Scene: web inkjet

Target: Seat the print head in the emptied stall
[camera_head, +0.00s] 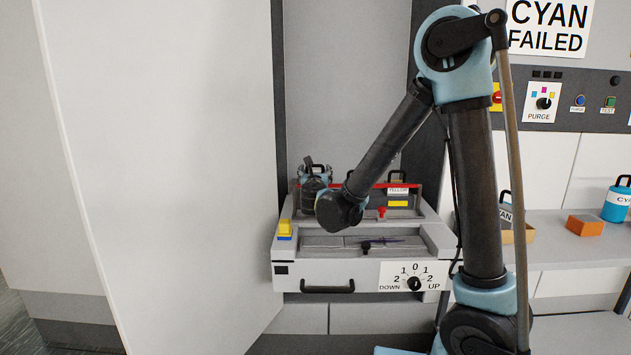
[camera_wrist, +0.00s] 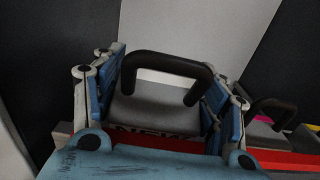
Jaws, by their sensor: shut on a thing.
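My gripper (camera_wrist: 163,92) is shut on the print head (camera_wrist: 150,112), a grey block with a black loop handle. One finger with a blue pad presses each side. A partly covered label on its front seems to read NEW. My arm hides most of the print head there. The stall beneath it is hidden, so I cannot tell whether the head is seated or held above.
A head labelled YELLOW (camera_head: 398,190) stands right of my gripper. A dial (camera_head: 414,283) marked DOWN and UP is on the carriage front. On the right bench are a grey unit marked CYAN (camera_head: 505,214), an orange block (camera_head: 585,226) and a blue container (camera_head: 617,204). A large pale panel (camera_head: 160,150) stands at left.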

